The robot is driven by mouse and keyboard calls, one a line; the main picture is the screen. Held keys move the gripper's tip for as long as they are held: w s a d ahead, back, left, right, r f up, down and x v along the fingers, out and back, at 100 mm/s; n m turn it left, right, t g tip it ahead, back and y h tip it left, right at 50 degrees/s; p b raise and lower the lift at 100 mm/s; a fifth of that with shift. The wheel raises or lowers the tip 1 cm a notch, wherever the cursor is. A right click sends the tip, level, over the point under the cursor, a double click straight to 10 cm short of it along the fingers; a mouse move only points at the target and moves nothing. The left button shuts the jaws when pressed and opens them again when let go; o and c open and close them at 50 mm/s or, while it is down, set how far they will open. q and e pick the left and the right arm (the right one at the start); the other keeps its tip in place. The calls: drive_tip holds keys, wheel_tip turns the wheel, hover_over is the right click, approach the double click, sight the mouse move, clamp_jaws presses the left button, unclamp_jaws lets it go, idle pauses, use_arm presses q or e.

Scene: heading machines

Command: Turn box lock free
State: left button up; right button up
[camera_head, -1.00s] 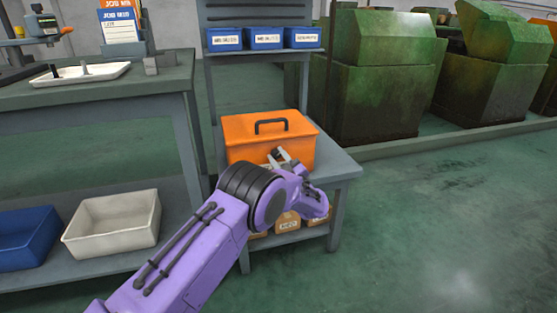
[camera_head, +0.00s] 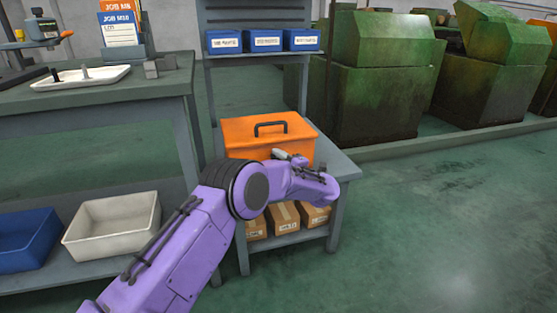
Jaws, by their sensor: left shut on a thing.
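The orange box (camera_head: 240,137) with a dark top handle (camera_head: 270,126) sits closed on the grey side table. My left arm reaches in from the lower left. My left gripper (camera_head: 283,155) is at the box's front face, right of its middle, and is shut on the box lock. The lock itself is hidden behind the gripper and wrist. My right gripper is not in view.
Cardboard boxes (camera_head: 284,215) stand on the side table's lower shelf (camera_head: 285,238). A workbench (camera_head: 150,92) with a white tray (camera_head: 82,76) is at the left. Blue bins (camera_head: 265,40) line a shelf behind. Open floor lies to the right.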

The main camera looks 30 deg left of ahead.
use_arm(q)
drive_tip(key=shift+f+n, duration=0.15)
drive_tip(key=shift+n, duration=0.15)
idle(0.4)
drive_tip(key=o, duration=1)
drive_tip(key=shift+o, duration=0.2)
drive_tip(key=p+v, duration=0.2)
drive_tip(key=v, duration=0.8)
drive_tip(key=shift+d, duration=0.3)
drive_tip(key=shift+s, duration=0.1)
